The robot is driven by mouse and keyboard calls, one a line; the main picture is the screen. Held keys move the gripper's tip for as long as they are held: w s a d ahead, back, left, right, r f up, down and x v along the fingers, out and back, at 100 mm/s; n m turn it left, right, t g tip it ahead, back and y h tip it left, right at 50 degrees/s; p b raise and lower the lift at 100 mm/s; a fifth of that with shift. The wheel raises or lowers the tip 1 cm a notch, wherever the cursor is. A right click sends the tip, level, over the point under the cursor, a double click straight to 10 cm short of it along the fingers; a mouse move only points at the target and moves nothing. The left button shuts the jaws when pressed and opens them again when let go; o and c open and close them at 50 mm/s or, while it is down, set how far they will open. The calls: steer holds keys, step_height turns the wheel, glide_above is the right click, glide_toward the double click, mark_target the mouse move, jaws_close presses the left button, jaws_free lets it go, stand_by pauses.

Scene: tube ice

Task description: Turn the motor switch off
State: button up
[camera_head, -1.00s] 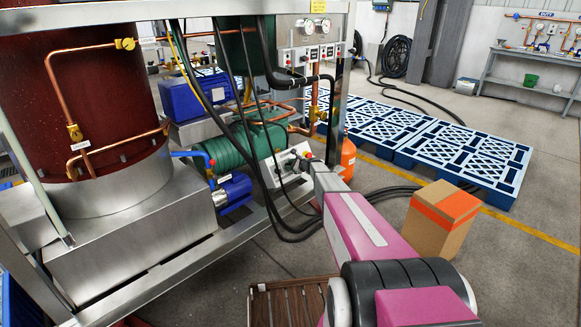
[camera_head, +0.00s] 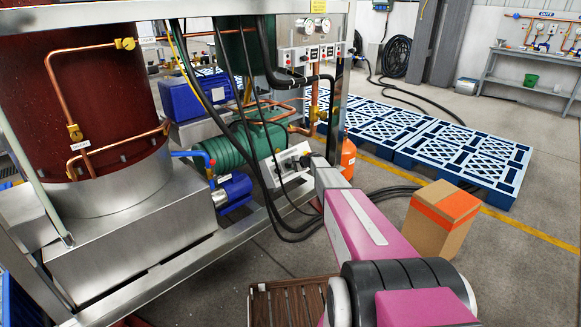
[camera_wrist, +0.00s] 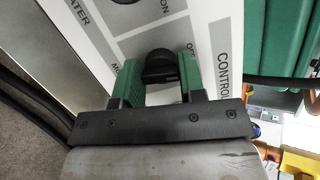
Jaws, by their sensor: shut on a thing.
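The motor switch (camera_wrist: 160,64) is a black rotary knob on a white and grey control panel (camera_wrist: 205,18), seen in the wrist view. Lettering reading "CONTROL", "OFF" and a partly covered "MO" is near it. My gripper (camera_wrist: 159,78) has its green fingers on either side of the knob and is shut on it. In the head view the panel (camera_head: 285,162) is low on the machine frame, and my wrist reaches it from the right. The knob and fingertips are too small or hidden there.
Black hoses (camera_head: 262,170) hang just left of the panel. An orange cylinder (camera_head: 348,158) stands close behind my wrist. A cardboard box (camera_head: 440,222) is right of my arm. A second black knob (camera_wrist: 124,1) is at the wrist view's top edge.

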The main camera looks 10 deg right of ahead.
steer(key=shift+n, duration=0.9)
steer(key=o, duration=0.9)
steer(key=shift+o, duration=0.2)
steer(key=v, duration=1.1)
steer(key=shift+w+r, duration=0.1)
